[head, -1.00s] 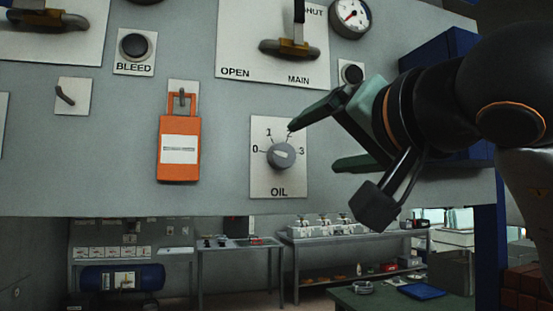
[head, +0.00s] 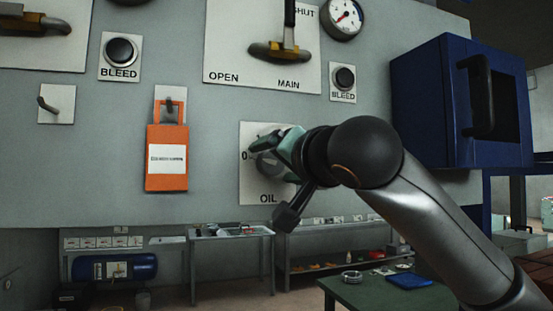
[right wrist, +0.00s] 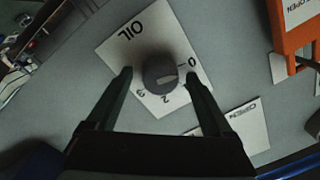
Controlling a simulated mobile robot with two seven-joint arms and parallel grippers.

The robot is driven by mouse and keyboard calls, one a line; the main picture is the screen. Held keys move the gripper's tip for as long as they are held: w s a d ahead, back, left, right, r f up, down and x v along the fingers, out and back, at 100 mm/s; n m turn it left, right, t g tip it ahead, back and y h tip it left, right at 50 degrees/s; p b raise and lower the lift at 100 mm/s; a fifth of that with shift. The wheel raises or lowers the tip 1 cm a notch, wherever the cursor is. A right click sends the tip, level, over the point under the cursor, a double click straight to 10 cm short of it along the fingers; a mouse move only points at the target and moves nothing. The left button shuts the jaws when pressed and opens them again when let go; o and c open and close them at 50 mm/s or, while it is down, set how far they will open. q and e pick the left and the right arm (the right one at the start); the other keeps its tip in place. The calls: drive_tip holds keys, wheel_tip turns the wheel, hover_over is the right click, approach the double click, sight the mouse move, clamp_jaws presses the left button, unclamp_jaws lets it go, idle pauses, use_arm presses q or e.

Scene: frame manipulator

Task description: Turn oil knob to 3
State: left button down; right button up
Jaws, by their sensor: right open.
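The grey round OIL knob (right wrist: 160,73) sits on a white plate (right wrist: 118,52) marked 0 to 3, on the grey panel. Its pale pointer mark lies toward the 0 and 1 side in the right wrist view; the exact number is unclear. My right gripper (right wrist: 158,76) is open, with one finger on each side of the knob; I cannot tell whether they touch it. In the head view, my right gripper (head: 268,143) covers the knob and most numbers on the plate (head: 252,183); 0 and OIL still show. My left gripper is not in view.
An orange tag (head: 166,176) hangs left of the plate. The MAIN valve lever (head: 283,52) is above, with BLEED buttons (head: 121,50) and a gauge (head: 342,18). A blue box (head: 430,105) juts out at right. Benches stand beyond, under the panel.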

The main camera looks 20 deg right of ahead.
drive_tip(key=shift+c, duration=0.3)
clamp_jaws()
idle(0.4)
